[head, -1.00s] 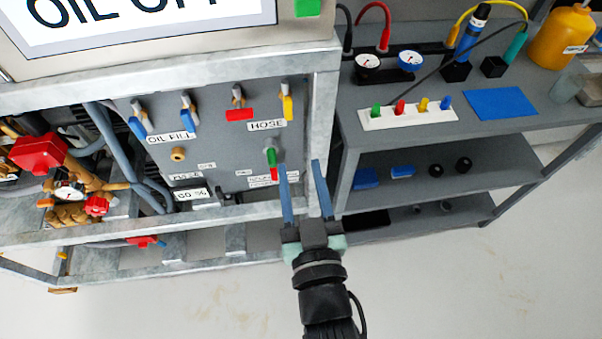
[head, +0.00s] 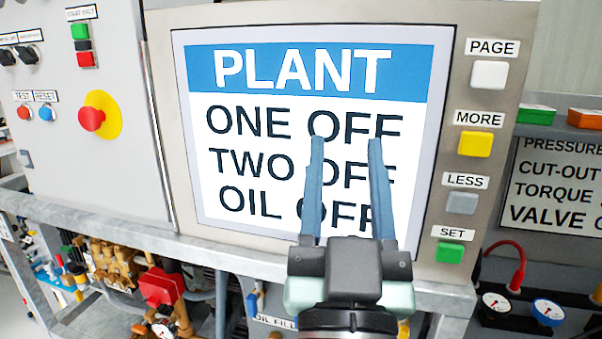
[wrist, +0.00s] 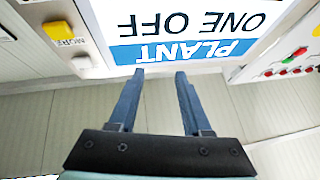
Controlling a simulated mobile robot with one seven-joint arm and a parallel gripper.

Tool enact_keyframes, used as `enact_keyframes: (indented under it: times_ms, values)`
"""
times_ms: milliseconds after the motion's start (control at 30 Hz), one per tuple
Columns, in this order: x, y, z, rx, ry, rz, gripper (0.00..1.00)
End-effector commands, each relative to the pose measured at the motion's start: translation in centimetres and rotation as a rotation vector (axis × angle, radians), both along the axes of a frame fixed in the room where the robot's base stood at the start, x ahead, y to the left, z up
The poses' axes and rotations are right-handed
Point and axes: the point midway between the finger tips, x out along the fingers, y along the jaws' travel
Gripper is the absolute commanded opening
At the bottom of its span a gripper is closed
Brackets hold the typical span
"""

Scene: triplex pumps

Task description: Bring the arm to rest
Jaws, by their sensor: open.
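My gripper (head: 346,150) is open, with its two blue-grey fingers apart and nothing between them. In the head view it stands upright in front of the plant screen (head: 270,145), which reads PLANT, ONE OFF, TWO OFF, OIL OFF. The fingers cover part of the OFF words; I cannot tell how far they are from the screen. In the wrist view the open fingers (wrist: 156,75) point toward the screen (wrist: 190,25), which appears upside down there.
Right of the screen are the white PAGE (head: 489,75), yellow MORE (head: 475,144), grey LESS (head: 461,203) and green SET (head: 450,252) buttons. A red emergency stop (head: 92,119) is at the left. A red-handled valve (head: 161,287) and pipes lie below the panel's metal frame.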

Motion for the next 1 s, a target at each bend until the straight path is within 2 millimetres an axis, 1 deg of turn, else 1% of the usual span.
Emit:
enact_keyframes:
  times_ms: [33, 100, 167, 200, 333, 400, 567, 800, 900, 1000]
  values:
    - [-0.9, 0.9, 3.0, -0.006, -0.056, 0.017, 0.49]
    - [-2.0, 1.7, 5.9, -0.013, -0.110, 0.034, 0.49]
    - [-3.1, 2.5, 8.1, -0.017, -0.153, 0.048, 0.49]
    - [-3.9, 2.9, 9.6, -0.021, -0.182, 0.057, 0.49]
    - [-6.6, 4.2, 13.7, -0.030, -0.269, 0.083, 0.49]
    - [-6.0, 4.0, 15.7, -0.028, -0.249, 0.078, 0.49]
    - [-6.0, 4.0, 19.2, -0.028, -0.247, 0.078, 0.49]
    - [-5.9, 4.0, 25.4, -0.029, -0.246, 0.079, 0.49]
    - [-5.9, 4.0, 27.1, -0.029, -0.246, 0.079, 0.49]
    - [-5.9, 4.0, 27.9, -0.029, -0.245, 0.079, 0.49]
